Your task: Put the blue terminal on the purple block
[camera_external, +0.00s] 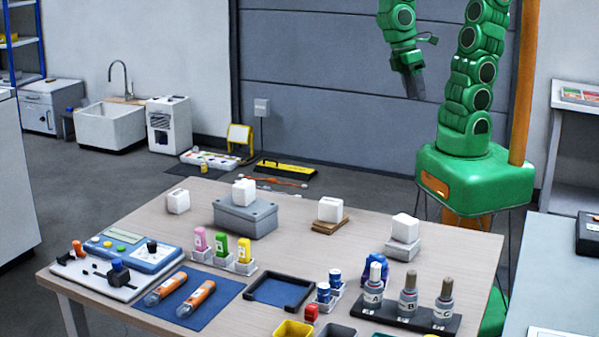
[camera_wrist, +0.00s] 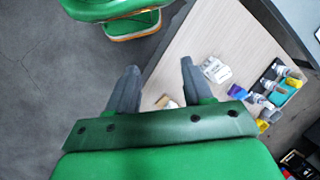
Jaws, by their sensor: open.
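A small blue terminal (camera_external: 118,270) with a black part stands on a white board at the table's left front. A blue-purple block (camera_external: 376,268) stands behind bottle A near the table's right front, partly hidden. A purple piece (camera_wrist: 238,91), probably the same block, shows in the wrist view. My gripper (camera_external: 415,86) hangs high beyond the table's far right side, far from both. In the wrist view my gripper (camera_wrist: 158,68) has its two grey fingers apart with nothing between them. The blue terminal cannot be made out there.
Several white cubes stand at the back, one on a grey box (camera_external: 245,218). Colored bottles (camera_external: 221,249), orange tools on a blue mat (camera_external: 227,292), a black-rimmed tray (camera_external: 278,279) and a bottle rack (camera_external: 404,317) crowd the front. The table's middle right is clear.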

